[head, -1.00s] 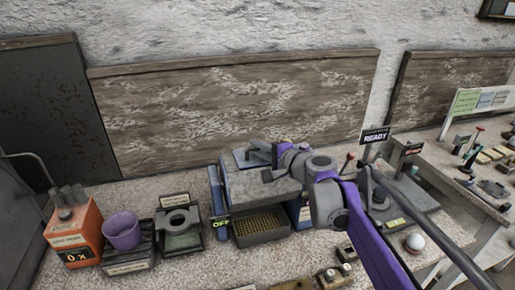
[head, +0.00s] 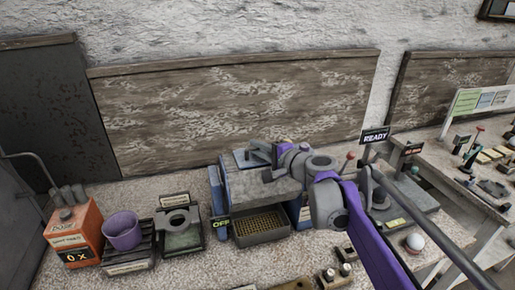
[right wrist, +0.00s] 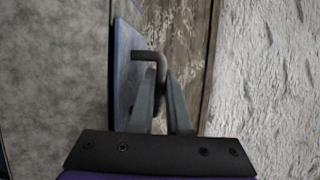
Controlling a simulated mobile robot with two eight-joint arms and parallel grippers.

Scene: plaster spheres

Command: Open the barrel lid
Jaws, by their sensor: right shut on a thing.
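My right gripper (head: 256,154) is above the rear of the machine top. Its fingers (right wrist: 163,85) are closed around the handle. The lid's hinge is not visible.
A tray of brass-coloured pieces (head: 260,224) sits in front of the machine. A purple cup (head: 123,231), an orange box (head: 73,230) and a black stand (head: 180,232) are to the left. A READY sign (head: 375,136) and a red-knobbed lever (head: 350,157) stand right, near my forearm.

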